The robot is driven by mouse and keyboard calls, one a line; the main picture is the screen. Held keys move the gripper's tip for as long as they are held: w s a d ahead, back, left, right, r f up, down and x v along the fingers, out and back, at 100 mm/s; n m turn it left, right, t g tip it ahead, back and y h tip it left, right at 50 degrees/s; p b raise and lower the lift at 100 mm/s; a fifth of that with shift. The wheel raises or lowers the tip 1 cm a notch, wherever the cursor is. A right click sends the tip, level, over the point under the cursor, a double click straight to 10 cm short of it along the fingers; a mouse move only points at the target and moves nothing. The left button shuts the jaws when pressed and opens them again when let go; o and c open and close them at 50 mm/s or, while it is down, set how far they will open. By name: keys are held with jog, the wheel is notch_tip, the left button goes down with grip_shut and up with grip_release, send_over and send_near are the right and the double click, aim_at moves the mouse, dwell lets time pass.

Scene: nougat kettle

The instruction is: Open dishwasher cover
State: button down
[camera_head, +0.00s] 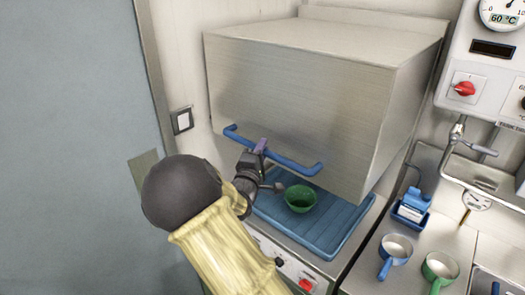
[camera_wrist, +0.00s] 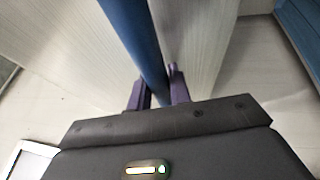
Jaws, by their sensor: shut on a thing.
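The dishwasher cover (camera_head: 290,90) is a large brushed-metal hood, raised above the blue rack (camera_head: 325,235) with an open gap beneath it. A blue bar handle (camera_head: 295,166) runs along its lower front edge. My gripper (camera_head: 262,145) is at the left-middle part of the handle, its purple fingers shut on the bar. In the wrist view the blue handle (camera_wrist: 135,35) passes between the two purple fingers of my gripper (camera_wrist: 160,88). A green bowl (camera_head: 300,198) sits on the rack under the cover. My forearm hides the rack's left part.
A control panel with a red knob (camera_head: 465,88) is on the right wall. A grey door (camera_head: 65,150) fills the left.

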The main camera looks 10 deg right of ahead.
jog(key=shift+f, duration=0.15)
jog(key=c, duration=1.3)
grip_release()
jog(key=shift+s, duration=0.1)
jog(key=b+v, duration=0.4)
jog(key=v, duration=1.3)
jog(key=shift+a+b, duration=0.15)
jog(key=shift+b, duration=0.25)
